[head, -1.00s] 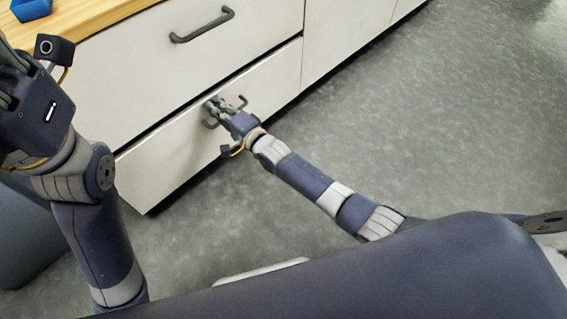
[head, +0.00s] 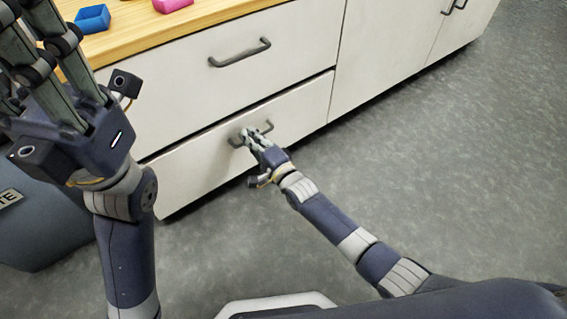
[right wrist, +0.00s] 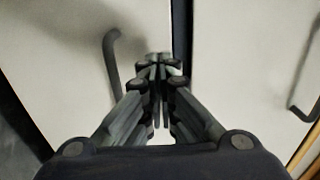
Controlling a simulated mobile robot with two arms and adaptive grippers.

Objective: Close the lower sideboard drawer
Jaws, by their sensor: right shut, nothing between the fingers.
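The lower drawer (head: 205,172) of the white sideboard looks nearly flush with the front above it, with a dark seam along its top edge. I cannot tell whether a small opening is left. Its dark bar handle (head: 267,127) is partly hidden by my right gripper (head: 248,136). That gripper is shut and empty, its fingertips at the drawer front by the handle. In the right wrist view the shut fingers (right wrist: 158,68) point at the panel, with the lower handle (right wrist: 112,60) to their left. My left gripper (head: 35,50) is raised at the left, fingers spread, tips partly cut off.
The upper drawer (head: 200,95) with its handle (head: 240,55) is above. A blue tray (head: 92,18) and a pink item (head: 172,4) lie on the wooden top (head: 140,30). A grey bin (head: 40,225) stands at the left. The grey floor (head: 450,160) at the right is clear.

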